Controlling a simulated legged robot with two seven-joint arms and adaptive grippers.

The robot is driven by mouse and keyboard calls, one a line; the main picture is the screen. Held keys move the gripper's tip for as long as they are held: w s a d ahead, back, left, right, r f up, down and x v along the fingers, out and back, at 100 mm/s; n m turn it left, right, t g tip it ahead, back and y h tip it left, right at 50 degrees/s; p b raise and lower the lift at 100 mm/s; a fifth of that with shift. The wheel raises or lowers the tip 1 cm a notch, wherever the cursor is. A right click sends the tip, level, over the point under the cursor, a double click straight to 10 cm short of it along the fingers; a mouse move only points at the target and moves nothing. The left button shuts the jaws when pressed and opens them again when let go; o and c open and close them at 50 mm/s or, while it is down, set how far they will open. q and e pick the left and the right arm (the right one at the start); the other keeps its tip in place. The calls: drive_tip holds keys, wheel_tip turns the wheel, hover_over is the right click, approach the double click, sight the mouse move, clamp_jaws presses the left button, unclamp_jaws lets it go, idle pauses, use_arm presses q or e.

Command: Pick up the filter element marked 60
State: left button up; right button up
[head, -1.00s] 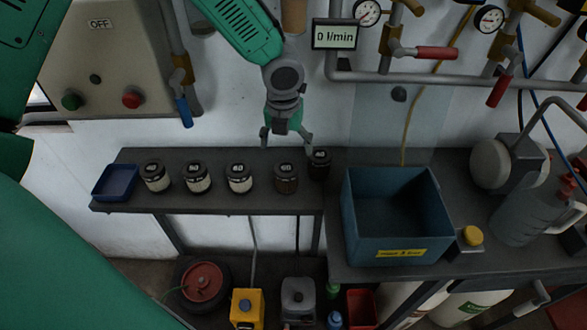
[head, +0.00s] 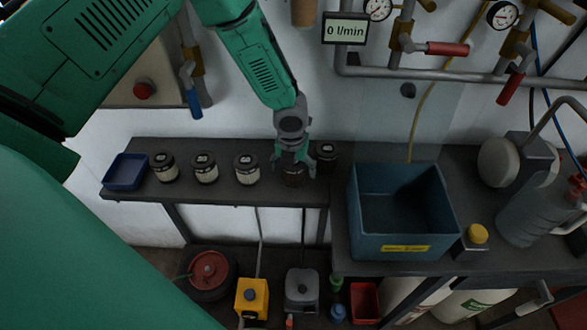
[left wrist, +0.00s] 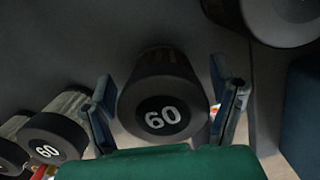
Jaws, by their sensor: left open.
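My left gripper (head: 292,160) is open over the fourth filter element from the left on the shelf. In the left wrist view this dark-capped filter element marked 60 (left wrist: 161,105) stands between the open fingers of my left gripper (left wrist: 163,100), with a gap on at least the left side. The same dark filter element (head: 293,178) is partly hidden by the gripper in the head view. A pale-pleated filter element (left wrist: 50,137), also marked 60, stands to its left. My right gripper is not in view.
Other filter elements stand on the shelf: pale ones (head: 204,168) to the left and a dark one (head: 326,158) close on the right. A blue tray (head: 125,171) is at the shelf's left end. A large blue bin (head: 405,245) stands right of the shelf.

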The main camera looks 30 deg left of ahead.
use_arm(q)
drive_tip(key=shift+d+r, duration=0.15)
drive_tip(key=c, duration=1.3)
